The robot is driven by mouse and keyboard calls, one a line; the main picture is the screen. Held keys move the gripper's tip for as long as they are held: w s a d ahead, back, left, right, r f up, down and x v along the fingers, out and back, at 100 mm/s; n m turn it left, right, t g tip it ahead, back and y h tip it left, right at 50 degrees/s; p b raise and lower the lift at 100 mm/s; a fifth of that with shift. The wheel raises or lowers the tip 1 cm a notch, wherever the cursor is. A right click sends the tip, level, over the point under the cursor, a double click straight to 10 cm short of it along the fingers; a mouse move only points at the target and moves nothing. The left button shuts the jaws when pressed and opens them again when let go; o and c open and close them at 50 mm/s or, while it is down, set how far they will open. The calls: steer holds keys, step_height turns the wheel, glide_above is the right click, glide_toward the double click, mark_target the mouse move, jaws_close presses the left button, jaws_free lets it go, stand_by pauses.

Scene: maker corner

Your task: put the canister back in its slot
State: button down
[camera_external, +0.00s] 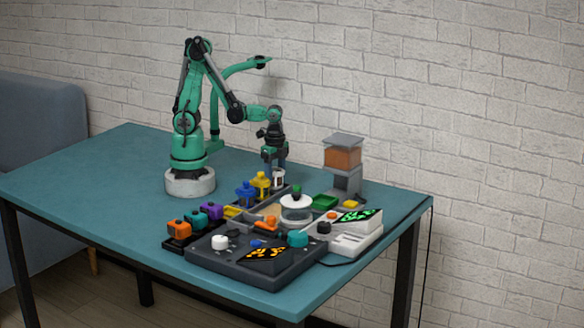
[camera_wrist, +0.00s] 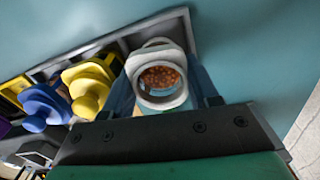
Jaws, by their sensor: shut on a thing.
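My gripper (camera_external: 275,168) points down and is shut on a white canister (camera_external: 279,175). In the wrist view the gripper (camera_wrist: 165,88) has one blue-grey finger on each side of the canister (camera_wrist: 147,98), a white ring-topped cup with orange-brown beads inside. The canister is over or in the end slot of a grey slotted rack (camera_wrist: 183,16); I cannot tell whether its base touches the slot floor. A yellow-topped piece (camera_wrist: 88,98) and a blue-topped piece (camera_wrist: 40,108) stand in the rack beside it.
A dispenser with an orange hopper (camera_external: 342,155) stands at the right. In front are a dark console (camera_external: 230,268), a white device with a green display (camera_external: 357,236), a round white-lidded pot (camera_external: 296,207) and several coloured blocks. The table's (camera_external: 95,170) left side is clear.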

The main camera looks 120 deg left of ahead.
steer(key=shift+f, duration=0.55)
steer(key=shift+c, duration=0.8)
jaws_free()
steer(key=shift+r, duration=3.5)
steer(key=w+d+r+t, duration=0.2)
steer(key=d+t, duration=0.1)
steer(key=d, duration=0.2)
steer(key=w+d+r+n+t, duration=0.1)
steer(key=w+d+r+t, duration=0.1)
steer(key=d+t, duration=0.2)
steer(key=shift+w+d+r+n, duration=0.2)
steer(key=shift+d+r+n, duration=0.1)
steer(key=shift+d, duration=0.95)
